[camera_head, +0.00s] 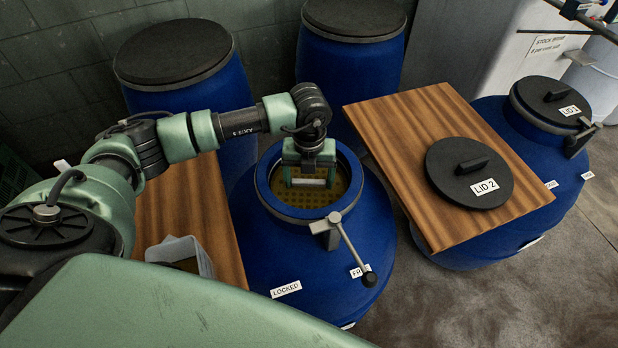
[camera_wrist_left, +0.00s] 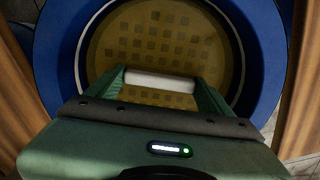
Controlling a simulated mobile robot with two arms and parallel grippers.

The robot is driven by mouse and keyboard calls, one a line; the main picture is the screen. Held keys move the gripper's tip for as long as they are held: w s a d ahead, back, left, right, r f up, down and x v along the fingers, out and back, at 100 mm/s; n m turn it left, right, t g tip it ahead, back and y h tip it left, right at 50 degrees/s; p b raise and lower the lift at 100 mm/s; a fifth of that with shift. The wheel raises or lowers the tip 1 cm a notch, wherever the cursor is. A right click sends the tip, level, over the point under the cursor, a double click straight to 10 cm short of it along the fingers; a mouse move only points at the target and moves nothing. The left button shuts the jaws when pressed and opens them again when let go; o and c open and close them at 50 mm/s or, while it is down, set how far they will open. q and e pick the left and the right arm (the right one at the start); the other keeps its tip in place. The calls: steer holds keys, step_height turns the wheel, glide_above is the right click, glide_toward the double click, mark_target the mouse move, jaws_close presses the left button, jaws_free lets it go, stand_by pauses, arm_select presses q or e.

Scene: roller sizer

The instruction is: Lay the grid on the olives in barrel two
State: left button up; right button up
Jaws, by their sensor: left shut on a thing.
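Barrel two, a blue barrel (camera_head: 330,262), stands open in the middle of the head view. The grid (camera_head: 300,198) shows inside its mouth as a yellowish round plate with dark square holes. The grid also shows in the left wrist view (camera_wrist_left: 150,45), lying flat within the rim. My left gripper (camera_head: 307,183) points down into the mouth, shut on the grid's pale bar handle (camera_wrist_left: 160,82). The olives cannot be told apart under the grid. Whether the grid rests on them is hidden. My right gripper is not in view.
A clamp with a lever (camera_head: 352,248) is on the barrel's front rim, near FREE and LOCKED labels. Lid 2 (camera_head: 468,172) lies on a wooden board (camera_head: 400,115) at right. A grey tub (camera_head: 183,256) stands on the left board. Closed barrels stand behind and at right.

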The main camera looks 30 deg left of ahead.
mark_target(309, 181)
arm_select(q)
steer(key=o, duration=1.5)
steer(key=shift+r, duration=0.3)
step_height(309, 181, up, 12)
steer(key=b, duration=0.2)
steer(key=shift+f, duration=0.2)
